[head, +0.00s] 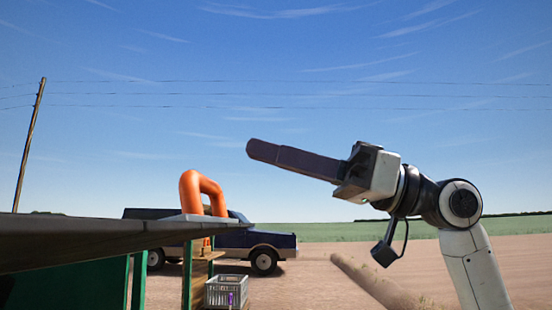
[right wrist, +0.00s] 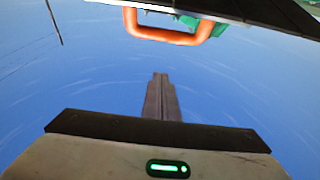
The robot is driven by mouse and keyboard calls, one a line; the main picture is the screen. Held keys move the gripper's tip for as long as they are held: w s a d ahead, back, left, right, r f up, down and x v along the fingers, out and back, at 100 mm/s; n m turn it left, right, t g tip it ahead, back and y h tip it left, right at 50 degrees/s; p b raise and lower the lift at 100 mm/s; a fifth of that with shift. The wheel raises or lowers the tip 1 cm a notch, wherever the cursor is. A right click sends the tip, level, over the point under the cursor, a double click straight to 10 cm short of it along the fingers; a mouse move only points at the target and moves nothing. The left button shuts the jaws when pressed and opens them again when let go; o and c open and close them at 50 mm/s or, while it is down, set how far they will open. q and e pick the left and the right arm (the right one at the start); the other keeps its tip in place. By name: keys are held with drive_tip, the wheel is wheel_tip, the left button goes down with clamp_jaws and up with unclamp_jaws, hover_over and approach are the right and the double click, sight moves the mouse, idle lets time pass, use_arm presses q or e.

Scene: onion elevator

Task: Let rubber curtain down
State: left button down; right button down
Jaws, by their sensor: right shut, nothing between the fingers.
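My right gripper (head: 252,148) is raised against the sky, pointing left, with its long dark fingers together and empty. In the right wrist view its shut fingers (right wrist: 160,78) point toward an orange handle, apart from it. The orange handle (head: 189,190) is a thick loop standing on a grey plate at the end of a dark slab; it also shows in the right wrist view (right wrist: 165,38). The gripper is above and right of the handle in the head view. I cannot surely make out the rubber curtain. My left gripper is not in view.
The dark slab (head: 90,238) juts in from the left above a green panel (head: 75,285). A grey crate (head: 226,291) stands below the handle. A dark blue pickup (head: 262,243) is parked behind. Open air surrounds the right gripper.

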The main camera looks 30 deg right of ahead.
drive_tip(key=w+a, duration=0.1)
drive_tip(key=w+a+f+p, duration=0.1)
drive_tip(key=a, duration=0.1)
drive_tip(key=w+a, duration=0.1)
drive_tip(key=a, duration=0.1)
drive_tip(key=shift+w+f+p, duration=0.2)
drive_tip(key=shift+w+p, duration=0.15)
drive_tip(key=shift+p, duration=0.05)
drive_tip(key=shift+d+f, duration=0.1)
drive_tip(key=shift+f, duration=0.25)
drive_tip(key=shift+s+f, duration=0.1)
